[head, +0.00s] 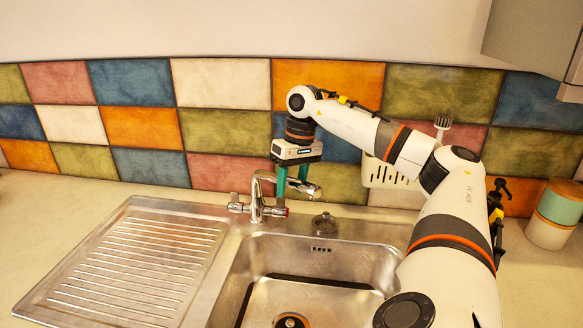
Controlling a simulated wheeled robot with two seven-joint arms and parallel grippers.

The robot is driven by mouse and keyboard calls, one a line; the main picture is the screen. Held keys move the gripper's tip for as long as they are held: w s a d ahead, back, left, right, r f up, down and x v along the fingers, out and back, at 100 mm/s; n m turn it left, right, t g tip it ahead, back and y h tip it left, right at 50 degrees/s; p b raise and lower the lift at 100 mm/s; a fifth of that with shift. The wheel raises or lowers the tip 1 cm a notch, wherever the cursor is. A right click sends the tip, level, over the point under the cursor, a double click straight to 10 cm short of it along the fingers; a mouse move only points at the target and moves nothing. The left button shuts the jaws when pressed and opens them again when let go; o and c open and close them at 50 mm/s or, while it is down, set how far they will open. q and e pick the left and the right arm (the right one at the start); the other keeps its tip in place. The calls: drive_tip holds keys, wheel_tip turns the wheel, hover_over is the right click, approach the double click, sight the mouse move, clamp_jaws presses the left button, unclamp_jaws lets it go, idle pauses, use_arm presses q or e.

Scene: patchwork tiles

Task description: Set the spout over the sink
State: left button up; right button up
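The chrome tap (257,205) stands on the sink's back ledge. My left gripper is out of view.
A ribbed drainboard (140,262) lies left of the basin. A white holder with holes (385,175), holding a brush (442,124), is at the tiled wall behind my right arm. A green-and-orange canister (557,207) stands at the right. A cabinet (530,35) hangs at the upper right.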

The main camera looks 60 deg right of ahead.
drive_tip(key=r, duration=0.4)
drive_tip(key=d+r, duration=0.1)
drive_tip(key=r, duration=0.1)
drive_tip(key=shift+s+r+p, duration=0.15)
drive_tip(key=shift+r+p, duration=0.15)
drive_tip(key=r+p, duration=0.2)
drive_tip(key=r, duration=0.1)
drive_tip(key=d+r+p, duration=0.1)
drive_tip(key=r+p, duration=0.1)
drive_tip(key=shift+s+r, duration=0.1)
drive_tip(key=shift+s, duration=0.15)
drive_tip(key=shift+d, duration=0.1)
